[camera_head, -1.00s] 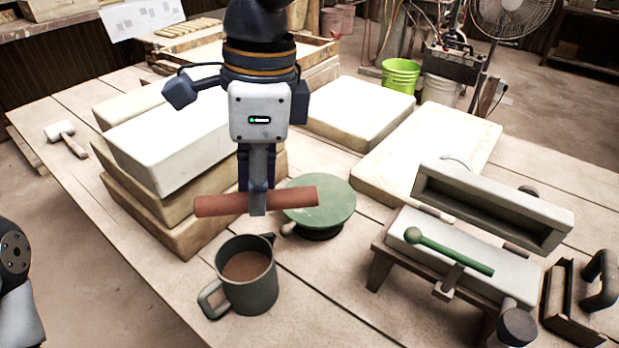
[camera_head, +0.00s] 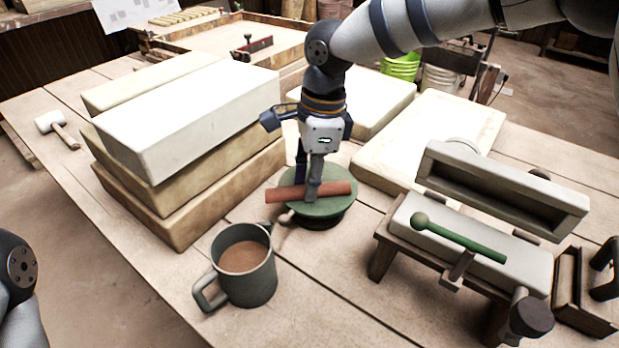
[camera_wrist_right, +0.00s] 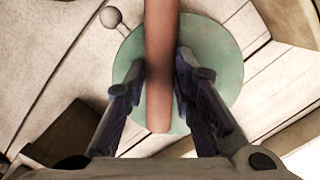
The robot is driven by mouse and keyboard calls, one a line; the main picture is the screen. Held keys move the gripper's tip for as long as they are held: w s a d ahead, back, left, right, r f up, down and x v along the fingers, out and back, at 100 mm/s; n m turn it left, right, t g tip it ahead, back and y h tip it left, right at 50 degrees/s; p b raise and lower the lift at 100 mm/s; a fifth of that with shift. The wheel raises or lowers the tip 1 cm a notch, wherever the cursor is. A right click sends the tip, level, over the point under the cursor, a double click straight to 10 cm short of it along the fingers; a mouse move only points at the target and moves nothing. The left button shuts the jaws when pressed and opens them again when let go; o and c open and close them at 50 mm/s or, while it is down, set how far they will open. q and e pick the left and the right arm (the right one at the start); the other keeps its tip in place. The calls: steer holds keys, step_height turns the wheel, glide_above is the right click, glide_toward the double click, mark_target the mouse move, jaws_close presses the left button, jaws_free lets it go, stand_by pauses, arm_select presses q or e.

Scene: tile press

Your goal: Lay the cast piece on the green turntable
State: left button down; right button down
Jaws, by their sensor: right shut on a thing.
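The cast piece, a reddish-brown rod (camera_head: 338,189), lies across the green turntable (camera_head: 322,209) in the head view, low over its round top. I cannot tell whether it touches the top. My right gripper (camera_head: 308,190) is shut on the rod near its middle, pointing down. In the right wrist view the rod (camera_wrist_right: 160,40) runs between the two fingers (camera_wrist_right: 160,78), with the green disc (camera_wrist_right: 215,65) beneath it. One rod end sticks out left of the disc in the head view. My left gripper is out of view.
A grey mug (camera_head: 245,278) of brown liquid stands just in front of the turntable. Stacked slabs (camera_head: 170,130) rise at the left. A press (camera_head: 470,240) with a green-knobbed lever (camera_head: 455,238) stands at the right. A pale slab (camera_head: 430,135) lies behind.

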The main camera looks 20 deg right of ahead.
steer(key=c, duration=1.3)
jaws_free()
steer(key=shift+c, duration=0.2)
step_height(320, 180, up, 12)
steer(key=d, duration=0.1)
steer(key=shift+d+p, duration=0.2)
steer(key=shift+p, duration=0.1)
steer(key=shift+s, duration=0.1)
